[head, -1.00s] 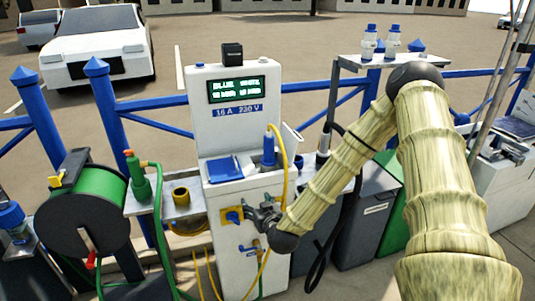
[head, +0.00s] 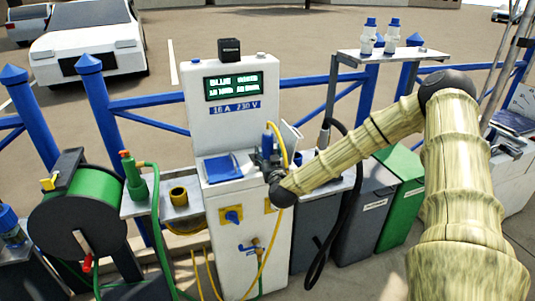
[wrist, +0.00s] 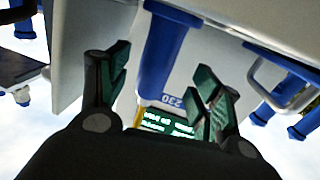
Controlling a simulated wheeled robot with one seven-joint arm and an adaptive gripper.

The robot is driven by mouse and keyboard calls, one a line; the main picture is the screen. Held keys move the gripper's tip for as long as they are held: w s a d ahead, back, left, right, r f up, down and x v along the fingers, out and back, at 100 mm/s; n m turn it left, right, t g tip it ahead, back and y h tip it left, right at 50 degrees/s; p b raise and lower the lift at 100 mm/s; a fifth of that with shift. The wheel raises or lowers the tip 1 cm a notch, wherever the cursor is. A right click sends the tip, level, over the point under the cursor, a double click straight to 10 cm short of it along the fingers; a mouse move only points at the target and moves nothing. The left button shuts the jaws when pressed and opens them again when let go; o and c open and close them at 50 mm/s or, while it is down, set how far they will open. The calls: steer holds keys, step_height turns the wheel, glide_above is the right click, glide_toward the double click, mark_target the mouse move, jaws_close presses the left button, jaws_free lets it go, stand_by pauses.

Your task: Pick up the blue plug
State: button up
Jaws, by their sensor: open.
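The blue plug (head: 269,133) stands upright on the white pedestal's ledge, with a yellow cable at its top. My gripper (head: 265,157) is at the plug's lower part and hides some of it in the head view. In the wrist view the blue plug (wrist: 168,55) shows as a blue cylinder between the two open fingers of my gripper (wrist: 162,88). A gap shows on both sides of it, and I cannot see either finger touching it.
The white pedestal (head: 230,125) has a lit display and a blue flap (head: 223,167) left of the plug. A green hose reel (head: 85,205) stands left, grey and green bins (head: 405,195) right. Blue railings (head: 140,103) run behind. The yellow cable (head: 283,205) hangs down the pedestal's front.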

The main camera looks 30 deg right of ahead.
mark_target(269, 149)
steer(key=shift+p+x, duration=0.55)
steer(key=shift+x, duration=2.1)
steer(key=shift+s+d+f, duration=0.1)
steer(key=shift+d+f, duration=0.05)
steer(key=shift+c, duration=0.2)
steer(key=c, duration=1.3)
